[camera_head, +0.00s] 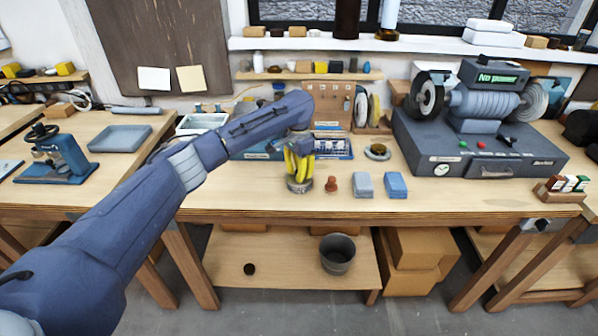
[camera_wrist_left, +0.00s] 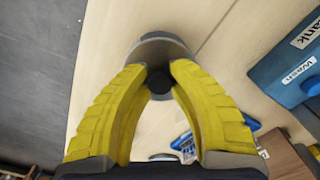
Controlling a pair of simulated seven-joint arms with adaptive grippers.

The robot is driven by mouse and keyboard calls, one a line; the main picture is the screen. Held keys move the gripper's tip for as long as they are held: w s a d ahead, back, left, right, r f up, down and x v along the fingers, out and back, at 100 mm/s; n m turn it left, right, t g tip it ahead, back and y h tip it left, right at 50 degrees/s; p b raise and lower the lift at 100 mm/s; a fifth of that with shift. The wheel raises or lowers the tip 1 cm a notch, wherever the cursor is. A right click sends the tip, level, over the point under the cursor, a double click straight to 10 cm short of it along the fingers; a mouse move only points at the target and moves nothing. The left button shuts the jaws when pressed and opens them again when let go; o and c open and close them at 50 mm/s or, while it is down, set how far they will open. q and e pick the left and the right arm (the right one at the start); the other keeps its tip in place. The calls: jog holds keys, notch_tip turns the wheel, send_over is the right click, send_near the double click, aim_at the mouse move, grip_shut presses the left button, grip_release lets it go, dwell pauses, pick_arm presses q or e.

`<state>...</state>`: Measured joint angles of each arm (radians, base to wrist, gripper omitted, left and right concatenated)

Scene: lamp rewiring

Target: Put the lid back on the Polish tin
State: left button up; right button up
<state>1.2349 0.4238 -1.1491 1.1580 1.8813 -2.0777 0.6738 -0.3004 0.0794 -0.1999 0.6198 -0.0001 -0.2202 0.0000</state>
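A low, grey round tin (camera_head: 299,186) stands near the front edge of the bench. My left gripper (camera_head: 299,176) points down directly over it, its yellow fingers hiding most of its top. In the left wrist view, a dark round knob (camera_wrist_left: 158,82) sits between the fingertips (camera_wrist_left: 160,75), which close in on both sides of it. Beyond the knob is a grey round disc (camera_wrist_left: 160,48), which looks like the lid. Whether the lid rests fully on the tin is hidden. My right gripper is not in either view.
A small reddish-brown piece (camera_head: 331,185) stands just right of the tin, then a grey block (camera_head: 364,185) and a blue block (camera_head: 396,185). A round dish (camera_head: 377,152) lies behind them. The grinder (camera_head: 480,135) fills the right. Bench left of the tin is clear.

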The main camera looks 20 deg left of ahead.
pick_arm(q)
jog(key=shift+o, duration=1.1)
notch_tip(320, 180, up, 13)
